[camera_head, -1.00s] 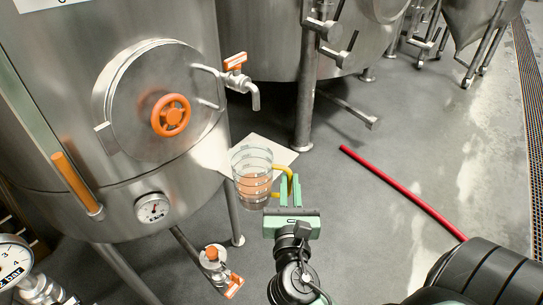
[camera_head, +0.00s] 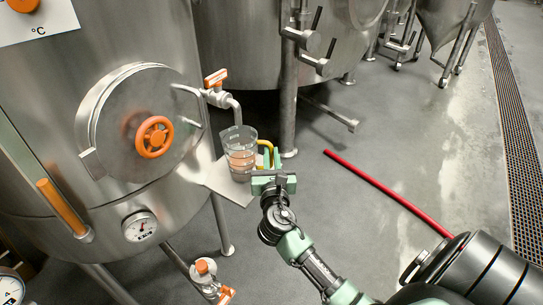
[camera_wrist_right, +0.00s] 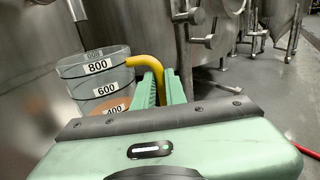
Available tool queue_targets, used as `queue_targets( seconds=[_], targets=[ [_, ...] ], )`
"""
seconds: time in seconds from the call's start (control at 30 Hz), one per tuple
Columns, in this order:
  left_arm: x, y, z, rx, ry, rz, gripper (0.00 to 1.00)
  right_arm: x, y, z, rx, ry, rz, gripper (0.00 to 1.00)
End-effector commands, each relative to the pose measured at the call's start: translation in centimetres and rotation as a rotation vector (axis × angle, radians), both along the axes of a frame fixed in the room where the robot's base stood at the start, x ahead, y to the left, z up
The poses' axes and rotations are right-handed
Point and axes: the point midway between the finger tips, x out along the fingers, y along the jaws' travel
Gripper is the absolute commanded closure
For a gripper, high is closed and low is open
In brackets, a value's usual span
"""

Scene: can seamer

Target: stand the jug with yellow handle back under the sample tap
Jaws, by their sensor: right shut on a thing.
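The clear jug (camera_head: 240,152) has a yellow handle (camera_head: 267,150) and some amber liquid in its lower part. My right gripper (camera_head: 270,165) is shut on the yellow handle and holds the jug upright. The sample tap (camera_head: 222,92) has an orange lever and a bent spout on the tank's side. In the head view, the spout end is just above the jug's rim. In the right wrist view the jug (camera_wrist_right: 98,80) shows its number marks, and the handle (camera_wrist_right: 148,66) runs between the green fingers (camera_wrist_right: 160,88). My left gripper is out of view.
A pale square plate (camera_head: 228,186) lies below the jug, beside the tank (camera_head: 60,110). The tank door has an orange handwheel (camera_head: 154,137). A lower valve (camera_head: 207,272) sits near the tank leg. A red hose (camera_head: 385,190) lies on the open floor to the right.

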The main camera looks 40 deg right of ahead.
Motion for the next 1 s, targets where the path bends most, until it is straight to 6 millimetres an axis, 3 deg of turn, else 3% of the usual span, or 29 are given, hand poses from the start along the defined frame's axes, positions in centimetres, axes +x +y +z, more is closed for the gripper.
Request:
queue_targets(
  seconds=[0.37, 0.4, 0.47, 0.8, 1.0],
  targets=[
    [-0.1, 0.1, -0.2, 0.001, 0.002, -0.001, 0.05, 0.0, 0.0, -0.3, -0.002, -0.006, 0.0, 1.0],
    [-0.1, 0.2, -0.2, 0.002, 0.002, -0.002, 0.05, -0.1, 0.0, -0.4, -0.002, -0.001, 0.0, 0.8],
    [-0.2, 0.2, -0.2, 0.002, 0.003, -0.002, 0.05, -0.1, 0.0, -0.4, -0.002, -0.001, 0.0, 0.66],
    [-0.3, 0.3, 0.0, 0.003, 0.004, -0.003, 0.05, -0.1, 0.0, -0.1, -0.002, -0.003, 0.0, 0.66],
    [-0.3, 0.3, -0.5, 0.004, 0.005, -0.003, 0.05, -2.2, 1.4, -0.4, 0.001, -0.001, 0.001, 0.66]
  ],
)
